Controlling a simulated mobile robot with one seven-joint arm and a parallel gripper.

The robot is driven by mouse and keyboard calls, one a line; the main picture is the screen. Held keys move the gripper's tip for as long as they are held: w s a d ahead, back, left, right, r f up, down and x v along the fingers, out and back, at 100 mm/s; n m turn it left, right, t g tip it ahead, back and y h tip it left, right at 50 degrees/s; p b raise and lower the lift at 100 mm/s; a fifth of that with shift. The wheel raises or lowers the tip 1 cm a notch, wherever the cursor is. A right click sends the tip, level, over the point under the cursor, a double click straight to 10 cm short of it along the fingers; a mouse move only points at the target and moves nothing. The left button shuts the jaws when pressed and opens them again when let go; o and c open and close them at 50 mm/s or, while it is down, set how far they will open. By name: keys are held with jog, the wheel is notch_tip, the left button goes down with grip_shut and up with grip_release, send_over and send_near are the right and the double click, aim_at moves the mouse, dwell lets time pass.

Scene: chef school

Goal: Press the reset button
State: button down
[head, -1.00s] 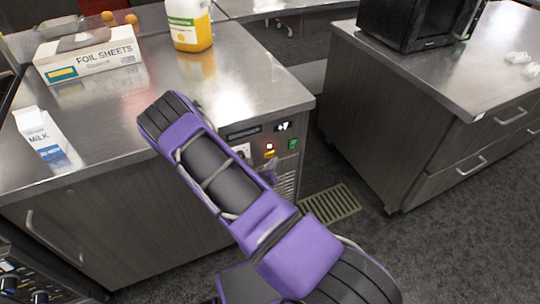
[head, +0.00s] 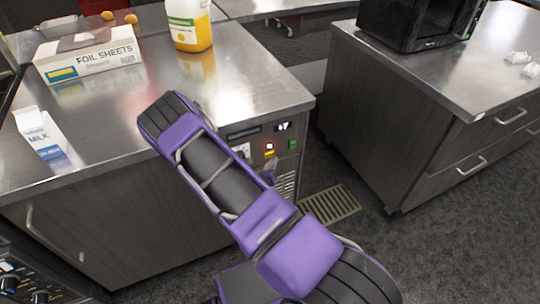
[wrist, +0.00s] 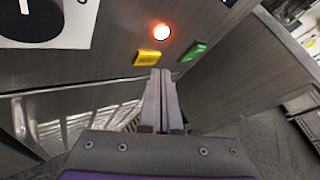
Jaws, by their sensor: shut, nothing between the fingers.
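The control panel on the end of the steel-topped counter has a round lit button (head: 269,146) with a red glow; it also shows in the wrist view (wrist: 161,32). Just below it is a yellow piece (wrist: 147,57), and to the right a green switch (wrist: 193,50). I cannot read which one is marked reset. My gripper (wrist: 162,73) is shut and empty, its tips just below the yellow and green parts. Whether the tips touch the panel I cannot tell. In the head view my arm hides most of the gripper.
A black dial on a white plate (wrist: 45,22) is left of the button. The milk carton (head: 43,137), foil sheets box (head: 88,60) and yellow jug (head: 189,27) stand on the counter. A second counter (head: 400,130) is to the right.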

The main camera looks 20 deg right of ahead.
jog(key=shift+w, duration=0.1)
jog(key=shift+w, duration=0.35)
jog(key=shift+w, duration=0.4)
dwell(0.8)
jog(key=shift+s, duration=0.85)
jog(key=shift+s+p, duration=0.85)
jog(key=shift+s, duration=1.7)
jog(key=shift+w+d+r, duration=0.1)
